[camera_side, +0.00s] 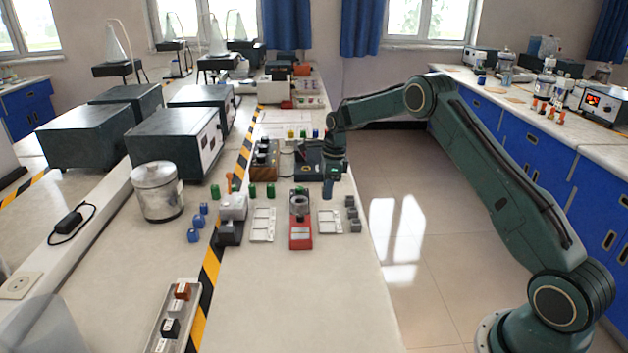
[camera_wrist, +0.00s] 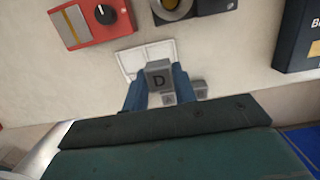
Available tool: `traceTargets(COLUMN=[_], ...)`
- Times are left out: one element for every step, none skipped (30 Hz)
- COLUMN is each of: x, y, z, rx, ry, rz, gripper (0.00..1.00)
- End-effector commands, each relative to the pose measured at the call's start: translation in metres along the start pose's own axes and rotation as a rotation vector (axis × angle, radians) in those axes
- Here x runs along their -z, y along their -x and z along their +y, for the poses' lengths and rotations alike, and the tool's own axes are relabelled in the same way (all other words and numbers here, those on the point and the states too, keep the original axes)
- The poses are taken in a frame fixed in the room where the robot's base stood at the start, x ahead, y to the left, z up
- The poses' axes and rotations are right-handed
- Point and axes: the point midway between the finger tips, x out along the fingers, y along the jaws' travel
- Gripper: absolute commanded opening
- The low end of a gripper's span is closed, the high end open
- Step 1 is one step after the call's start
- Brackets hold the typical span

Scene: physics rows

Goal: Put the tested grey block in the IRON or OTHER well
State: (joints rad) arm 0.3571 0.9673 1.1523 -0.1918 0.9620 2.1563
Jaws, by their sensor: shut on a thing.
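My gripper (camera_side: 329,187) is shut on a grey block marked D (camera_wrist: 158,78), held between its blue fingers (camera_wrist: 135,95). In the side view the gripper is above the bench, just behind a white two-well tray (camera_side: 329,222); the block cannot be made out there. A white tray (camera_wrist: 148,53) shows partly behind the block in the wrist view. Another white tray (camera_side: 263,224) lies to the left. I cannot read any IRON or OTHER label.
A red device with a knob (camera_side: 300,232) stands between the two trays. A grey-and-black device (camera_side: 231,217) is farther left, with blue blocks (camera_side: 194,235) beside it. A dark box (camera_side: 309,160) is behind the gripper.

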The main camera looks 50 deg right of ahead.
Motion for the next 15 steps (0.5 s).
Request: traceTargets(x=[0.000,0.000,0.000,0.000,0.000,0.000,0.001,0.001,0.001,0.001,0.001,0.001,0.002,0.002,0.002], y=[0.000,-0.001,-0.002,-0.003,-0.003,-0.005,-0.006,-0.007,-0.009,-0.011,-0.012,-0.015,-0.017,-0.019,-0.022], z=[0.000,0.000,0.000,0.000,0.000,0.000,0.000,0.000,0.000,0.000,0.000,0.000,0.000,0.000,0.000], rx=[0.001,0.001,0.000,0.000,0.000,0.000,0.000,0.000,0.000,0.000,0.000,0.000,0.000,0.000,-0.001], ry=[0.000,0.000,0.000,0.000,0.000,0.000,0.000,0.000,-0.001,-0.001,-0.001,-0.001,-0.001,-0.001,-0.001], rz=[0.000,0.000,0.000,0.000,0.000,0.000,0.000,0.000,0.000,0.000,0.000,0.000,0.000,0.000,0.001], gripper=[0.00,0.00,0.00,0.00,0.00,0.00,0.00,0.00,0.00,0.00,0.00,0.00,0.00,0.00,0.00])
